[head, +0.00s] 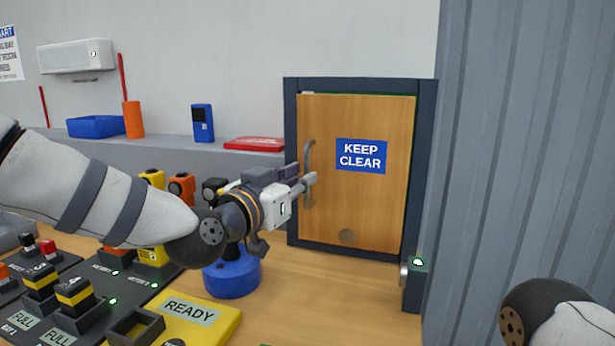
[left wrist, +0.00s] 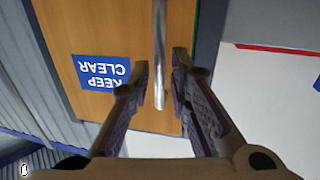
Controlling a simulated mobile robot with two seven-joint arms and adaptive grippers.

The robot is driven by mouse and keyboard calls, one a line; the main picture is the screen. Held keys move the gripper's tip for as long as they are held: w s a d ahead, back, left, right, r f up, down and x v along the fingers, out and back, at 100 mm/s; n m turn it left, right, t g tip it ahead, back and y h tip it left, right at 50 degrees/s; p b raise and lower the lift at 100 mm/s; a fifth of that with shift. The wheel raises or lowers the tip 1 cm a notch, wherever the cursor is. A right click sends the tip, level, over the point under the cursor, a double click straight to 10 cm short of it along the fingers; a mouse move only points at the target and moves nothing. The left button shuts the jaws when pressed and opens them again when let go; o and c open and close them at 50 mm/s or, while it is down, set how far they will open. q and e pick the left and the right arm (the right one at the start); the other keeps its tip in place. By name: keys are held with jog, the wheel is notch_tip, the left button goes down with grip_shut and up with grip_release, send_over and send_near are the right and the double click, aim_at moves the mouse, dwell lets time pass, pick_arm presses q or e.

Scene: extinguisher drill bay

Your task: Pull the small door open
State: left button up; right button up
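The small door (head: 375,205) is wooden, with a blue KEEP CLEAR sign (head: 361,156), and stands closed or nearly closed in a dark frame (head: 426,150). Its curved grey handle (head: 309,160) is on the door's left side. My left gripper (head: 305,185) is at the handle in the head view. In the left wrist view its two fingers (left wrist: 160,80) are apart, with the handle bar (left wrist: 160,50) between them and gaps visible on both sides. Whether any finger touches the bar is unclear. My right gripper is not in view; only part of my right arm shows at lower right.
A latch-like metal piece with a green light (head: 417,262) sits at the frame's lower right. A blue round base (head: 232,275) stands below my left wrist. A yellow READY tray (head: 195,318) and battery chargers are at left. Corrugated grey wall (head: 510,150) bounds the right.

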aim_at(307, 201)
pick_arm(q)
jog(key=shift+x, duration=1.2)
jog(key=shift+w+d+r, duration=0.1)
jog(key=shift+w+d, duration=0.05)
jog(key=shift+w, duration=0.1)
grip_shut()
